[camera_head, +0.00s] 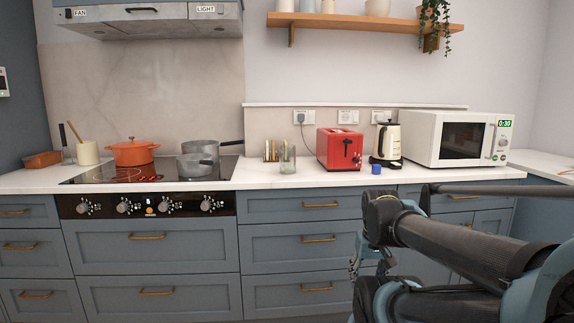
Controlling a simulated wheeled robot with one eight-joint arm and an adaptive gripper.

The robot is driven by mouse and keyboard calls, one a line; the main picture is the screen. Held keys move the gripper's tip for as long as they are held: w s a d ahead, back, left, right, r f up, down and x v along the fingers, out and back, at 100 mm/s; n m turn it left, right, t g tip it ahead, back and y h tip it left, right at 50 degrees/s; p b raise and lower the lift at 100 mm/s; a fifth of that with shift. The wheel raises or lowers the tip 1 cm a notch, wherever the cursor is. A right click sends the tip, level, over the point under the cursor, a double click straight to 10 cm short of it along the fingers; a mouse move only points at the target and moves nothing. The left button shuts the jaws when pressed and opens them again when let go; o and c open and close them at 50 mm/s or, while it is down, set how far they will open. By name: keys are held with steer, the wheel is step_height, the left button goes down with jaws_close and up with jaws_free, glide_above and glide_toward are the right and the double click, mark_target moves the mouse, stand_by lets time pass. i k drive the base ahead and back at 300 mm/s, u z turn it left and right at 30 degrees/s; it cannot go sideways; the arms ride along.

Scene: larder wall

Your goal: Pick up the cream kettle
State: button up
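The cream kettle (390,142) stands upright on the white counter, with a black handle, lid and base. It is between the red toaster (339,149) and the white microwave (457,138). My gripper (363,268) seems to be the small, partly hidden part at the lower middle right, below the counter edge and in front of the drawers. It is well apart from the kettle. Its fingers are too small and covered by my arm to tell whether they are open or shut.
A small blue object (376,169) lies at the counter's front edge before the kettle. A glass (288,162) stands left of the toaster. An orange pot (132,152) and grey pans (199,158) are on the hob. A shelf (345,21) hangs above.

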mark_target(386, 142)
steer(key=z, duration=0.5)
steer(key=i, duration=0.8)
steer(key=z, duration=0.35)
